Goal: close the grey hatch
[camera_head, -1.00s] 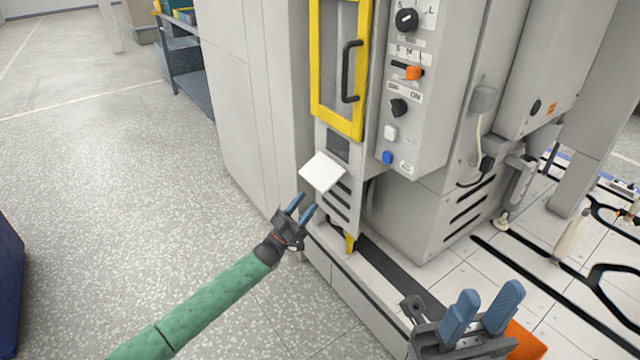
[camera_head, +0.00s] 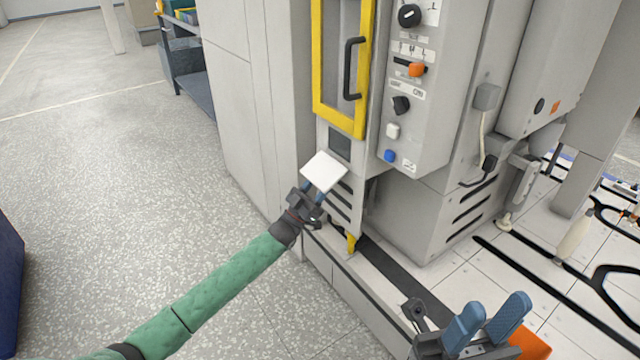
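The hatch is a small pale, square flap (camera_head: 324,172) that sticks out, tilted, from the front of the grey machine column, below a small dark window. My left gripper (camera_head: 314,188) is right below the flap, with its blue fingers pointing up at its lower edge. Its fingertips are partly hidden by the flap, and I cannot tell whether they touch it. The fingers look slightly apart with nothing between them. My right gripper (camera_head: 488,322) is open and empty at the bottom right, well away from the flap.
A yellow-framed door (camera_head: 365,70) with a black handle is above the flap. A control box (camera_head: 420,100) with knobs and buttons stands to its right. A yellow tab (camera_head: 351,243) is below. The speckled floor (camera_head: 130,200) on the left is open.

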